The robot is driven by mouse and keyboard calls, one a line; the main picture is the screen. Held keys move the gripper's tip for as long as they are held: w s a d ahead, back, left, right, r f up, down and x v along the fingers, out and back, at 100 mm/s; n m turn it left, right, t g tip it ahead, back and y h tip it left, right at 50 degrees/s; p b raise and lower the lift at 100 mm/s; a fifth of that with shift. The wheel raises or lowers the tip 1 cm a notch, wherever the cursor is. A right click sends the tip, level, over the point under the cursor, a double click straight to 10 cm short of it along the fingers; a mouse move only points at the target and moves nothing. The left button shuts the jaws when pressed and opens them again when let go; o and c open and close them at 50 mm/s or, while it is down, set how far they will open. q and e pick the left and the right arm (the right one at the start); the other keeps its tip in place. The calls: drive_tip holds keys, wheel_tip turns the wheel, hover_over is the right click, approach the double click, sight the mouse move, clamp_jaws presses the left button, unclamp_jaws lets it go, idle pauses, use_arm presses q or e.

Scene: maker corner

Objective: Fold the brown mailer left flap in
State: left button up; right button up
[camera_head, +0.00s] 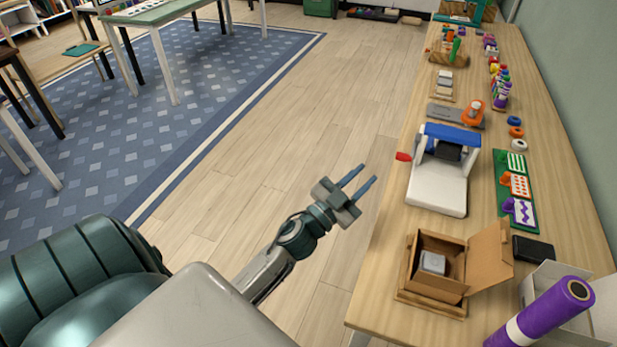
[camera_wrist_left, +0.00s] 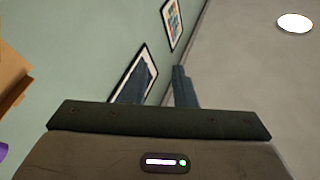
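The brown mailer (camera_head: 455,286) is an open cardboard box on a wooden tray (camera_head: 432,305) near the front of the workbench. Its right flap (camera_head: 490,258) stands up and leans outward to the right. I cannot clearly make out the left flap at the box's left side. A grey block (camera_head: 432,262) sits inside. My left gripper (camera_head: 368,173) is open and empty, over the floor left of the bench, apart from the mailer. In the left wrist view, brown cardboard (camera_wrist_left: 12,75) shows at the left edge. My right gripper is out of view.
A white press with a blue top (camera_head: 452,132) stands behind the mailer. A purple roll (camera_head: 540,312) and a white box (camera_head: 545,275) are at its right, near a black case (camera_head: 533,248). Green stamp boards (camera_head: 530,190) lie farther back. The floor (camera_head: 330,120) left of the bench is clear.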

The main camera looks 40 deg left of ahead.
use_arm(q)
drive_tip(key=s+a+f+n+g+y, duration=0.3)
drive_tip(key=s+f+g+y, duration=0.1)
drive_tip(key=f, duration=0.3)
drive_tip(key=s+a+f+n+g+y, duration=0.2)
drive_tip(key=s+f+n+g+y, duration=0.2)
drive_tip(key=s+f, duration=0.3)
drive_tip(key=shift+a+f+g, duration=0.3)
drive_tip(key=shift+a+g, duration=0.1)
drive_tip(key=shift+g, duration=0.5)
drive_tip(key=shift+w, duration=0.1)
